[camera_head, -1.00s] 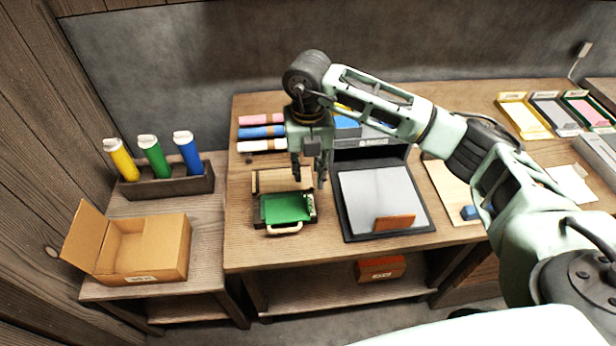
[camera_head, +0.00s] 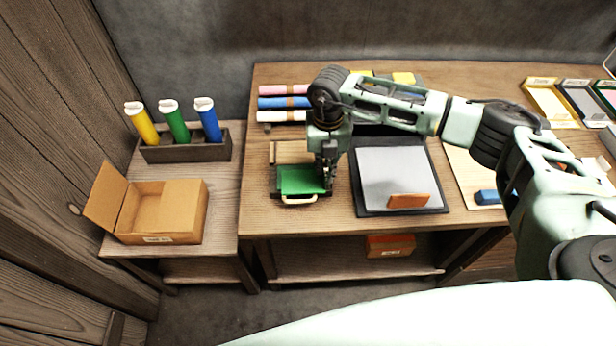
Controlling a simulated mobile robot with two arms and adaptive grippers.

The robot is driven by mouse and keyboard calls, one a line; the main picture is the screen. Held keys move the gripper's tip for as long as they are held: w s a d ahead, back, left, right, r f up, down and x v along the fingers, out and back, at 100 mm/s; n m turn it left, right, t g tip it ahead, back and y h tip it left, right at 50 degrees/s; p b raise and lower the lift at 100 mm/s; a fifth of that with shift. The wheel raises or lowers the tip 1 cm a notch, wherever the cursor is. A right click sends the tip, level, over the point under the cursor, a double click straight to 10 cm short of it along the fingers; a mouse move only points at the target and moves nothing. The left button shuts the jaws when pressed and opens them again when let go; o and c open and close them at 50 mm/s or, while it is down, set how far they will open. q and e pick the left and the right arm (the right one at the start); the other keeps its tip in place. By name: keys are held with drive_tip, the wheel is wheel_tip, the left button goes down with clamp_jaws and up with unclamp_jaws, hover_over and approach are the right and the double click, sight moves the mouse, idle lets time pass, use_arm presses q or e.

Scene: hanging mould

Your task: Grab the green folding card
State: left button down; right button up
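The green folding card (camera_head: 301,180) lies on a small dark tray with a pale handle (camera_head: 299,199) on the table, left of the grey panel. A tan board (camera_head: 290,152) stands just behind it. My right gripper (camera_head: 327,184) points down at the right edge of the green card. Its fingers overlap one another in this view, so I cannot tell whether they are apart or closed, or whether they touch the card. My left gripper is not in view.
A grey panel in a dark frame (camera_head: 390,172) with an orange block (camera_head: 407,201) is close on the right. Pink, blue and white rolls (camera_head: 284,103) lie behind. An open cardboard box (camera_head: 165,208) and a rack of bottles (camera_head: 185,151) stand on the left side table.

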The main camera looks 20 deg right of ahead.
sight(324, 176)
drive_tip(key=shift+f+p, duration=0.3)
drive_tip(key=shift+f, duration=1.35)
drive_tip(key=shift+s, duration=0.1)
drive_tip(key=shift+c, duration=0.2)
clamp_jaws()
drive_tip(key=shift+r, duration=0.1)
